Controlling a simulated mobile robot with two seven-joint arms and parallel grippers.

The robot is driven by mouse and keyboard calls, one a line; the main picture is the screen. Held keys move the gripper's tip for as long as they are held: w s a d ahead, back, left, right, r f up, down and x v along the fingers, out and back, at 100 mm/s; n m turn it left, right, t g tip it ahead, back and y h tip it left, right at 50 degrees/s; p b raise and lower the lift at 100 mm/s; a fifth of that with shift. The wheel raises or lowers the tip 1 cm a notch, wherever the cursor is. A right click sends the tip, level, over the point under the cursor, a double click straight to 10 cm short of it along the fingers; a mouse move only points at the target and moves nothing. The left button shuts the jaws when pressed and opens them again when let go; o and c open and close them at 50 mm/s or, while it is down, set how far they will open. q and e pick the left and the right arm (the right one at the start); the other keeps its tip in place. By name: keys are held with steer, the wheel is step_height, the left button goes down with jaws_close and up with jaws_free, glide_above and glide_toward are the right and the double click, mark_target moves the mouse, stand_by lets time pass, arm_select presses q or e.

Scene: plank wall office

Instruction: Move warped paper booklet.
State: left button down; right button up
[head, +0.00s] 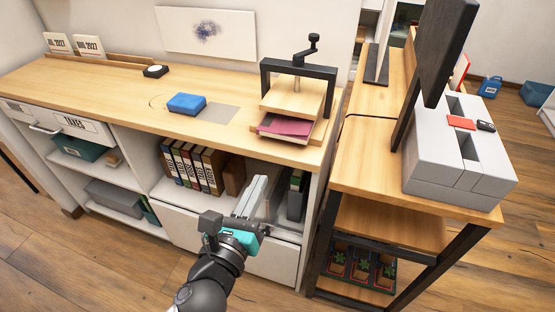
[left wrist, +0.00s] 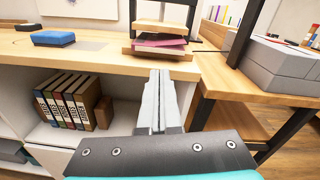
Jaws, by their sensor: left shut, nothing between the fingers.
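The paper booklet (head: 286,126), magenta, lies in the wooden press (head: 297,95) on the light wood counter. Its near edge shows between the press boards, and most of it is hidden under the upper board. In the left wrist view the booklet (left wrist: 160,40) shows just beyond the fingertips. My left gripper (head: 259,184) is shut and empty in front of the cabinet, below the counter edge and short of the press. My right gripper is not in either view.
A blue block (head: 187,104) sits on the counter left of the press, beside a grey rectangle (head: 217,113). Binders (head: 197,166) stand on the shelf below. A wooden desk (head: 365,152) at right carries a grey box unit (head: 459,170) and a dark monitor (head: 449,50).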

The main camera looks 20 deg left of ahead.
arm_select(q)
steer(key=s+m, duration=0.1)
steer(key=m, duration=0.1)
glide_toward(281, 136)
steer(key=w+b, duration=0.1)
steer(key=w, duration=0.4)
steer(key=shift+w+d+f, duration=0.1)
steer(key=shift+w+f, duration=0.05)
steer(key=shift+w, duration=0.75)
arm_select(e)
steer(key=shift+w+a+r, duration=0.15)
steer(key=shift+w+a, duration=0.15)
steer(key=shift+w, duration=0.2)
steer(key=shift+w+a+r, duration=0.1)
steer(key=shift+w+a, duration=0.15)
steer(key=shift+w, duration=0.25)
arm_select(q)
steer(key=shift+w, duration=1.75)
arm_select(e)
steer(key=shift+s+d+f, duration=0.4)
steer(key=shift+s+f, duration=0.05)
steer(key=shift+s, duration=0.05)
